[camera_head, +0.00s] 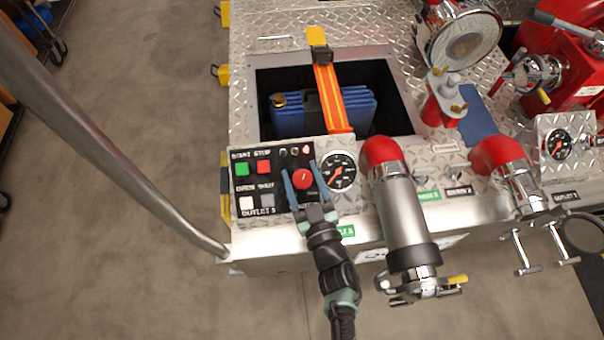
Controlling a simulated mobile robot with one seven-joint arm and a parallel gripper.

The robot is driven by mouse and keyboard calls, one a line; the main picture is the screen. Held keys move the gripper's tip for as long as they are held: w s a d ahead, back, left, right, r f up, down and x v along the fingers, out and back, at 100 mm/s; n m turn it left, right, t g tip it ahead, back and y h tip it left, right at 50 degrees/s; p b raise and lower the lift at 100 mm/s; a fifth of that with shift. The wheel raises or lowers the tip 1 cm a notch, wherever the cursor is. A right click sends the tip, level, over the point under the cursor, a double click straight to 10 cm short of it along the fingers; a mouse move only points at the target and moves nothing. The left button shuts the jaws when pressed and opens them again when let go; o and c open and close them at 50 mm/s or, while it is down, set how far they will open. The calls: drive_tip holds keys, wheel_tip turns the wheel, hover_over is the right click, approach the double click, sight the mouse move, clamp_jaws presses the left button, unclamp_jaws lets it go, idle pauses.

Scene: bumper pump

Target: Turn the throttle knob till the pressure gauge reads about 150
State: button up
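The throttle knob (303,179) is a round red knob on the dark control panel at the front left of the machine. My gripper (300,172) is over the panel, with its two blue fingers apart on the left and right of the knob. The fingers look spread; contact with the knob cannot be made out. The pressure gauge (340,171) is a round black dial just right of the knob. Its orange needle shows on the dial, but the figures are too small to read.
Green (242,169) and red (264,166) buttons sit left of the knob. A large grey pipe with a red elbow (383,152) stands close right of the gauge. A metal handrail (120,165) crosses the left. A second gauge (559,145) is at the far right.

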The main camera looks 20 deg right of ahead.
sight(300, 185)
drive_tip(key=shift+s, duration=0.1)
drive_tip(key=s+a+b, duration=0.1)
drive_tip(key=s, duration=1.1)
drive_tip(key=shift+s+a, duration=0.15)
drive_tip(key=shift+s, duration=0.2)
